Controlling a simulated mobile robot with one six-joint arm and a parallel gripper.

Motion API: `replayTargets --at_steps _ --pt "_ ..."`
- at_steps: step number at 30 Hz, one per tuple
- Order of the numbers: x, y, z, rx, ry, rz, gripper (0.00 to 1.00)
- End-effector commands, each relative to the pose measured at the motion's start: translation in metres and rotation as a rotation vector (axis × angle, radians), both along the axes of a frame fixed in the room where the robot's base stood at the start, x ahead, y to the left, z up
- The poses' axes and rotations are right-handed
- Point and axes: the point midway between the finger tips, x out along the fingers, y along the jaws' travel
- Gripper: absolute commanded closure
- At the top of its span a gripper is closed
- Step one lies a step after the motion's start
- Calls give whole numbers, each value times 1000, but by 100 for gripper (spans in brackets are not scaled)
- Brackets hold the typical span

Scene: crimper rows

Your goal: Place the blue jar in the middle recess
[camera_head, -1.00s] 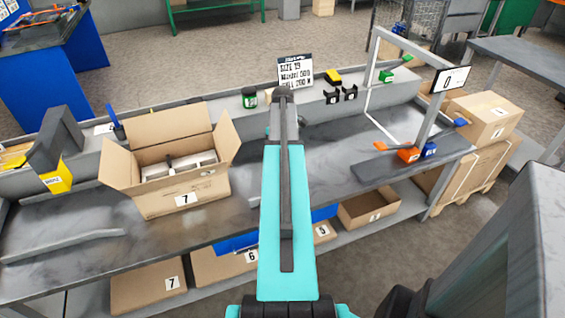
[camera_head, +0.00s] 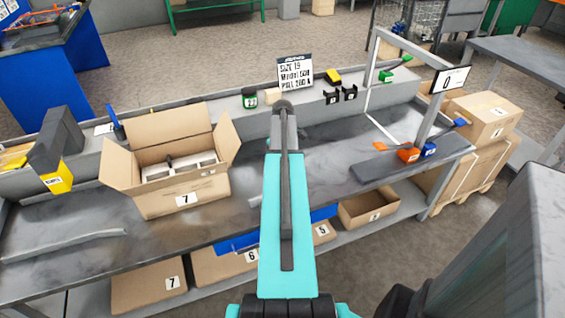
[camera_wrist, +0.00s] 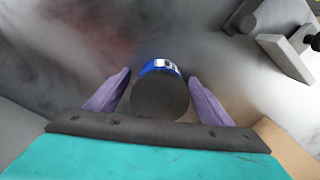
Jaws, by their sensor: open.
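The blue jar (camera_wrist: 160,68) shows in the wrist view, seen from above, with a broad dark lid and a blue and white label. My gripper (camera_wrist: 160,92) has its two purple fingers apart, one on each side of the jar. I see a gap at the fingertips and cannot tell any contact. In the head view my arm hides the jar and gripper. I cannot tell which recess is the middle one.
A green-labelled jar (camera_head: 249,98) and black holders (camera_head: 340,96) stand on the bench's back ledge. A frame with a 0 sign (camera_head: 450,79) rises at right, near orange (camera_head: 408,154) and blue (camera_head: 429,149) parts.

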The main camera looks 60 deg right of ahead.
Motion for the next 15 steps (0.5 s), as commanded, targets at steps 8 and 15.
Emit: replayTargets --at_steps 8,15 --pt "0 0 0 0 0 0 29" --pt "0 0 0 0 0 0 70"
